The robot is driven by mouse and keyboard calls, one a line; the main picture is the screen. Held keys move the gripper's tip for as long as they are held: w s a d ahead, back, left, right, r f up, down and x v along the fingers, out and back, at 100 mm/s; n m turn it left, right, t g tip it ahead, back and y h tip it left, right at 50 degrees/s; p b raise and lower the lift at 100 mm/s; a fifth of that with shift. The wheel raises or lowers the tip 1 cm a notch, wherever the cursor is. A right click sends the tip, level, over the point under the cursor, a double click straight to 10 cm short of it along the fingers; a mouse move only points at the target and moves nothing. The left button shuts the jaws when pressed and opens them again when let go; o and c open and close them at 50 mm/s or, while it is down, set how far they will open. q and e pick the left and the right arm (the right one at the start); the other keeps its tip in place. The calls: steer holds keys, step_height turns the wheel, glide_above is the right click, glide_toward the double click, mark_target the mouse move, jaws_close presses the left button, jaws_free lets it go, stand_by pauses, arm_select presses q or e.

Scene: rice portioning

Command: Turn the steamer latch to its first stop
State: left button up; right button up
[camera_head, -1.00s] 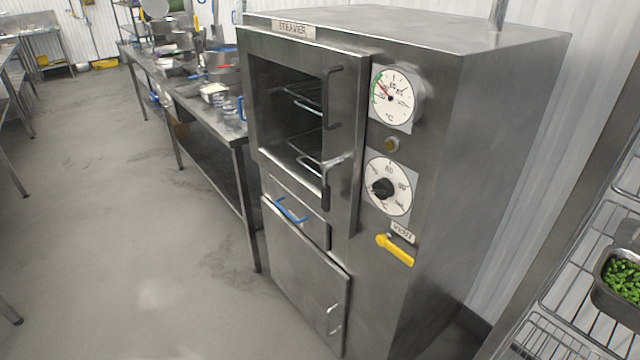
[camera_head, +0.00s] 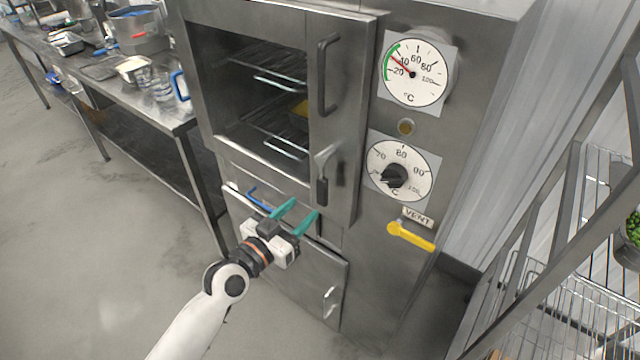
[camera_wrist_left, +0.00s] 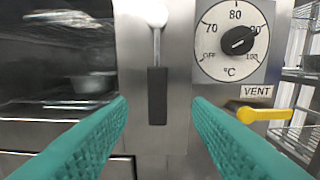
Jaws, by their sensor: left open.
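The steamer (camera_head: 345,100) stands ahead with its windowed door closed. Its latch (camera_head: 322,178), a metal lever with a black grip, hangs straight down at the door's right edge, below the vertical door handle (camera_head: 325,75). In the left wrist view the latch grip (camera_wrist_left: 157,97) hangs between and beyond the fingers. My left gripper (camera_head: 297,216) is open and empty, with teal fingers pointing at the steamer, a little below and left of the latch and apart from it. My right gripper is not in view.
A temperature gauge (camera_head: 414,72), a dial knob (camera_head: 395,176) and a yellow vent lever (camera_head: 410,236) sit right of the door. A blue handle (camera_head: 258,200) is near my left gripper. A counter (camera_head: 150,112) stands left and a wire rack (camera_head: 570,290) right.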

mark_target(320, 191)
arm_select(q)
steer(key=x, duration=0.9)
steer(key=shift+w+a+f, duration=0.1)
jaws_close()
